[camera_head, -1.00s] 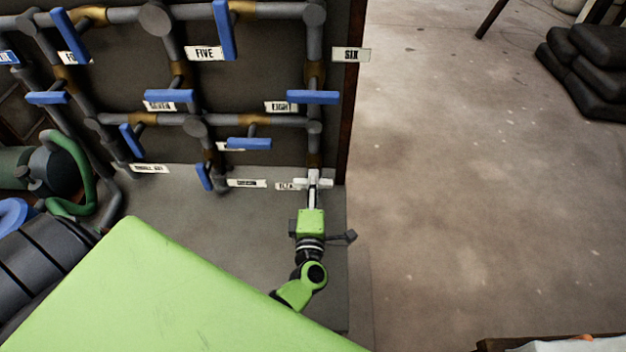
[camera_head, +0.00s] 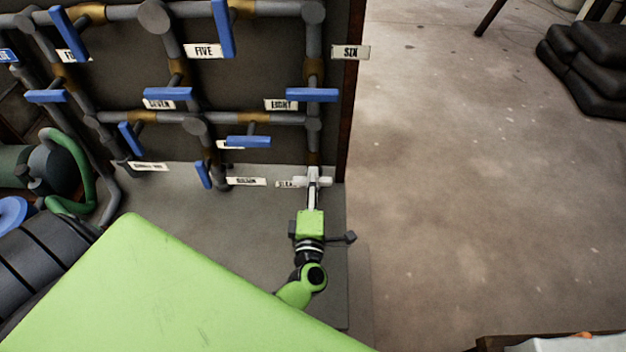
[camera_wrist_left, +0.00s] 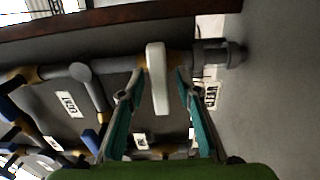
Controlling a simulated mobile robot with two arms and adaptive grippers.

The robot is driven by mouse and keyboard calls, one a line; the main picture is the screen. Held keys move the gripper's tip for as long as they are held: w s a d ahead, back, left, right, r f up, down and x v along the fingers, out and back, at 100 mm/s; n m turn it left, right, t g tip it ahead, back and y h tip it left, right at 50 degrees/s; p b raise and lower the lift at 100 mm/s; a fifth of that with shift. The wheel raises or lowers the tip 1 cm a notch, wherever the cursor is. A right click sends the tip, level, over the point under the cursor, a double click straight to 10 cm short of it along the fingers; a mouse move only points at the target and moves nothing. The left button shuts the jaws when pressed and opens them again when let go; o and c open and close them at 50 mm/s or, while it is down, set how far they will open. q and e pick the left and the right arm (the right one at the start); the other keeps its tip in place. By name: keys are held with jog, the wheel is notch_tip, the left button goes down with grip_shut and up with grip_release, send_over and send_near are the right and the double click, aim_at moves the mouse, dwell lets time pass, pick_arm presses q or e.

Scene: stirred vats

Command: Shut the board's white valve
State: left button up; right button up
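The white valve (camera_head: 326,182) is at the bottom right of the pipe board, on the lowest part of the right-hand vertical pipe. Its handle lies crosswise to the pipe. In the left wrist view the white handle (camera_wrist_left: 157,70) stands between the two fingers of my left gripper (camera_wrist_left: 156,88), with a gap on each side. In the head view my left gripper (camera_head: 313,186) reaches up to the valve from below and partly covers it. It is open around the handle. My right gripper is not in view.
Blue valve handles, such as one above (camera_head: 312,95) and one to the left (camera_head: 249,142), stick out from the board. A green hose (camera_head: 82,165) hangs at the left. Dark sacks (camera_head: 590,70) lie at the far right. The floor right of the board is clear.

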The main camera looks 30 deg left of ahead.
pick_arm(q)
jog(key=v, duration=1.1)
jog(key=shift+s+d, duration=0.1)
jog(key=shift+s, duration=0.05)
